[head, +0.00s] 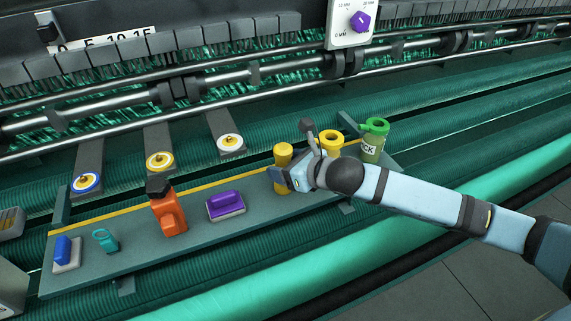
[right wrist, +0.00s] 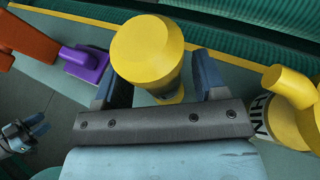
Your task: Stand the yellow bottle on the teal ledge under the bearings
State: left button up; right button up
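The yellow bottle (head: 283,168) has a wide rounded cap and looks upright over the teal ledge (head: 125,262). I cannot tell whether its base touches the ledge. In the right wrist view, the bottle (right wrist: 150,50) is between the two fingers of my right gripper (right wrist: 157,90), with teal showing between fingers and body. In the head view my right gripper (head: 280,180) hides part of the bottle. Three round bearings (head: 160,161) sit on grey arms behind the ledge. My left gripper (right wrist: 30,130) shows small at the right wrist view's left edge, its fingers apart and empty.
On the ledge stand a blue brush (head: 65,252), a teal item (head: 105,240), an orange bottle (head: 169,212), a purple-handled block (head: 226,205), a yellow spouted can (head: 330,141) close to my right gripper, and a green-topped jar (head: 373,142). Rollers run behind.

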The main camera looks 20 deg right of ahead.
jog(key=shift+r, duration=0.2)
jog(key=b+v, duration=0.2)
jog(key=v, duration=0.8)
jog(key=s+a+f+m, duration=0.2)
jog(key=f+m, duration=0.5)
jog(key=m, duration=0.2)
jog(key=s+a+f+m, duration=0.1)
jog(key=a+f+m, duration=0.2)
jog(key=f+m, duration=0.45)
jog(key=s+f+m+h, duration=0.3)
jog(key=s+f+m, duration=1)
jog(key=f+m, duration=0.4)
jog(key=m, duration=0.5)
jog(key=shift+s+d+g, duration=0.3)
jog(key=shift+s+g, duration=0.1)
